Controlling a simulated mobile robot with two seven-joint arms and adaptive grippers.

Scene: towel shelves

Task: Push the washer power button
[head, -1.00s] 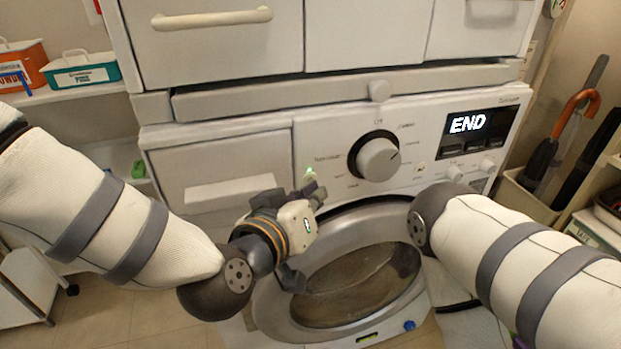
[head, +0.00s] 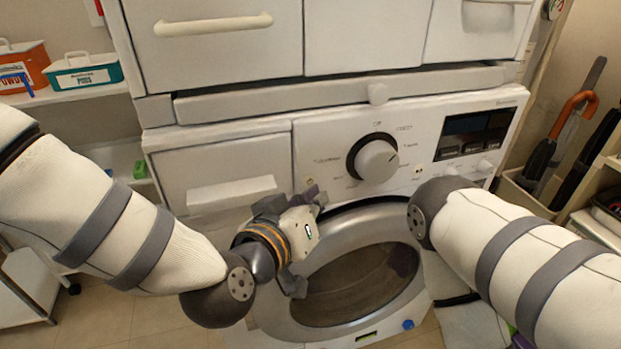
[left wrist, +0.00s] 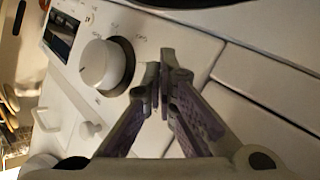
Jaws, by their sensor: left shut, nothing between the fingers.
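The white washer (head: 440,120) stands in front of me, its control panel facing me. Its big dial (head: 376,161) is right of my left gripper in the head view and also shows in the left wrist view (left wrist: 100,64). Its display (head: 475,132) is dark. A small button mark (head: 310,183) sits on the panel at the left of the dial, right by my left gripper's fingertips. My left gripper (head: 316,196) is shut and empty at the panel's lower left; I cannot tell whether it touches. My right gripper is out of view; only my right arm shows.
The round washer door (head: 360,280) is below my left gripper. A drawer panel (head: 225,170) is at its left. White cabinets (head: 370,40) are above. A shelf with orange and teal boxes (head: 85,74) is at the left. A bin with umbrellas (head: 530,190) is at the right.

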